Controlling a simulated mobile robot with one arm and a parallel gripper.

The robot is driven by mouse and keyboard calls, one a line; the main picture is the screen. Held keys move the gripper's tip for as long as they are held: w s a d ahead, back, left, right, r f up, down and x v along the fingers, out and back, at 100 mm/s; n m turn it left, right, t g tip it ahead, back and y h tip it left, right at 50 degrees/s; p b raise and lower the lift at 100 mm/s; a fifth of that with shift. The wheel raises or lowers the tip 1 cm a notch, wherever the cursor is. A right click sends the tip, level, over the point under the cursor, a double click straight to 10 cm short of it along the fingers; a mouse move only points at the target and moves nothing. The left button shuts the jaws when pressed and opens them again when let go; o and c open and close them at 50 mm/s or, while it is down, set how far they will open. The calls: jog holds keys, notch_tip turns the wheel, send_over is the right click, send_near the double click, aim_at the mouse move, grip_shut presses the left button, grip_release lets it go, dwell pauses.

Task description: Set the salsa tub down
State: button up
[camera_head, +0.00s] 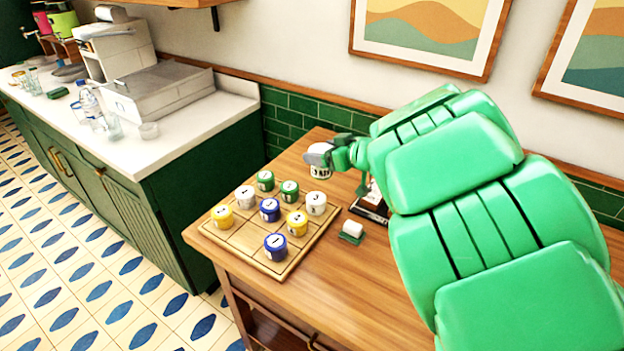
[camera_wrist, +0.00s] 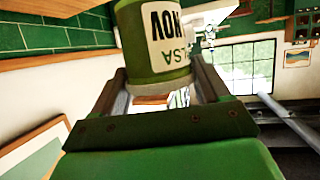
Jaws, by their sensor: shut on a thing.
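My gripper (camera_head: 322,156) is shut on the salsa tub (camera_head: 320,171), beyond the back right part of the wooden board (camera_head: 232,246). In the wrist view the salsa tub (camera_wrist: 160,35) is green with a white label reading "SALSA" and "NOV", seen turned round. It sits between the two fingers of my gripper (camera_wrist: 160,82). The head view shows mostly its pale label, with a finger over its top. I cannot tell whether its base touches the table.
The board carries several tubs: blue (camera_head: 275,246), yellow (camera_head: 222,217), green (camera_head: 265,181) and white (camera_head: 316,203). A white-and-green block (camera_head: 351,231) and a dark object (camera_head: 370,207) are to its right. The wooden table's (camera_head: 330,285) front is clear. My arm hides its right side.

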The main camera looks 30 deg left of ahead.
jog(key=shift+w+a+f, duration=0.2)
jog(key=shift+a+f, duration=0.05)
jog(key=shift+a, duration=0.25)
jog(key=shift+w+a+f, duration=1.45)
jog(key=shift+w+f, duration=0.15)
jog(key=shift+f, duration=0.5)
jog(key=shift+w+a+f, duration=1.45)
jog(key=shift+w+f, duration=0.15)
jog(key=shift+f, duration=0.5)
jog(key=shift+w+a+f, duration=1.45)
jog(key=shift+w+f, duration=0.15)
jog(key=shift+f, duration=0.5)
jog(key=shift+f, duration=0.1)
jog(key=o, duration=1.2)
jog(key=v, duration=1.2)
